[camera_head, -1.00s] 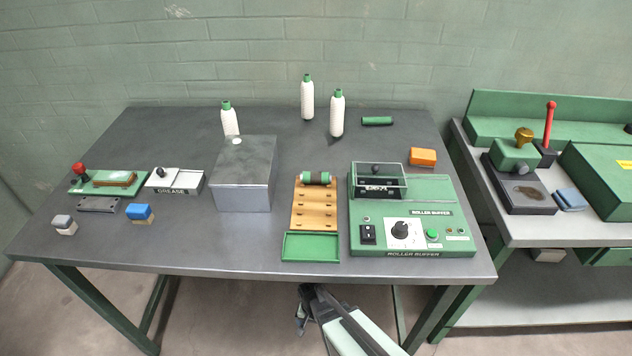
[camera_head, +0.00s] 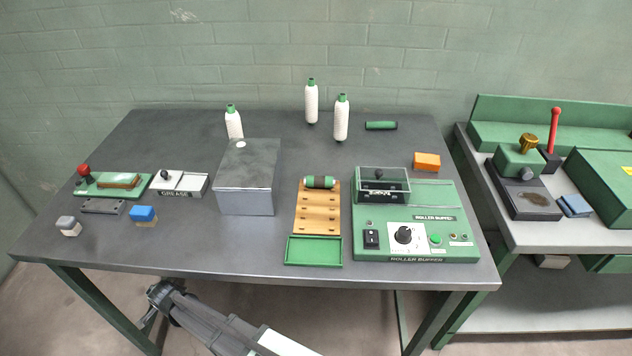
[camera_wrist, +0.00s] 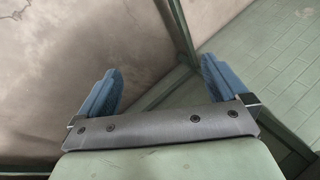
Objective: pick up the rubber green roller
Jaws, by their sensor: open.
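A roller with green ends and a dark middle band (camera_head: 319,182) lies across the top of the wooden rack (camera_head: 317,222) near the middle of the table. A second, plainer green roller (camera_head: 381,125) lies at the back right of the table. I cannot tell from the picture which one is rubber. My gripper (camera_head: 152,305) is below the table's front edge at the left, well apart from both rollers. In the wrist view, its two blue fingers (camera_wrist: 160,75) are spread with nothing between them. That view shows floor, wall and a green table leg, no roller.
A metal box (camera_head: 246,195) stands left of the rack, and the green roller buffer machine (camera_head: 416,240) stands right of it. A green tray (camera_head: 314,251) sits before the rack. The table's front edge (camera_head: 250,282) lies above my gripper.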

